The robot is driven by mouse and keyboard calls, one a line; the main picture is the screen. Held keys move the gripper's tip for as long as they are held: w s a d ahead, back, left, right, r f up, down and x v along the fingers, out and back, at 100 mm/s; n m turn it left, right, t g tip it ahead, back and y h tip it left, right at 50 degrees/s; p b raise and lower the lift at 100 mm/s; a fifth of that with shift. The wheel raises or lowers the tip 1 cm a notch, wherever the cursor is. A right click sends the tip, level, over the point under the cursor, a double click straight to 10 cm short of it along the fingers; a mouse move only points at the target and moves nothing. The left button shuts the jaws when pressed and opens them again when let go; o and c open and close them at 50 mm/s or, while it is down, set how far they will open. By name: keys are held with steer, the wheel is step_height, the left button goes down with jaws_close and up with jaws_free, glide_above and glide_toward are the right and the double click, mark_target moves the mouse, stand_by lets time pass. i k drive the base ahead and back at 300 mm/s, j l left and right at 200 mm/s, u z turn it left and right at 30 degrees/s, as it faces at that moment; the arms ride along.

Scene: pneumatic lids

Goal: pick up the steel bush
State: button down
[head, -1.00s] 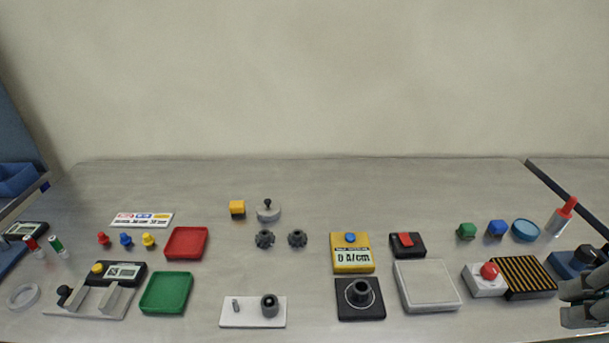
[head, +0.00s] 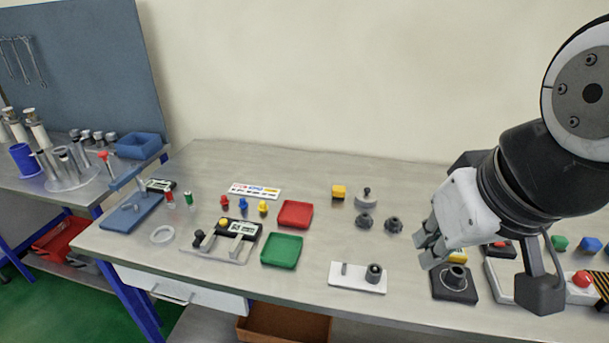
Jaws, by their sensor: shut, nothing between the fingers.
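No part is plainly marked as the steel bush. A dark grey, hollow-looking cylinder (head: 374,273) stands upright on the right side of a white plate (head: 350,286), with a small thin pin (head: 344,268) to its left. A grey ring-shaped part (head: 456,273) sits on a black square block (head: 455,294) to the right. I cannot tell which of these is the bush. My gripper (head: 427,250) is shut and empty, above the bench, to the right of the white plate and up and left of the black block. My arm hides part of the bench behind it.
Two dark knobs (head: 379,225) and a grey weight (head: 367,197) stand behind the white plate. A green tray (head: 281,251) and a red tray (head: 295,214) lie to the left. A red button (head: 582,279) is at the right. Bare bench lies around the white plate.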

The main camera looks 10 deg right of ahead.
mark_target(456, 275)
steer(key=z, duration=0.7)
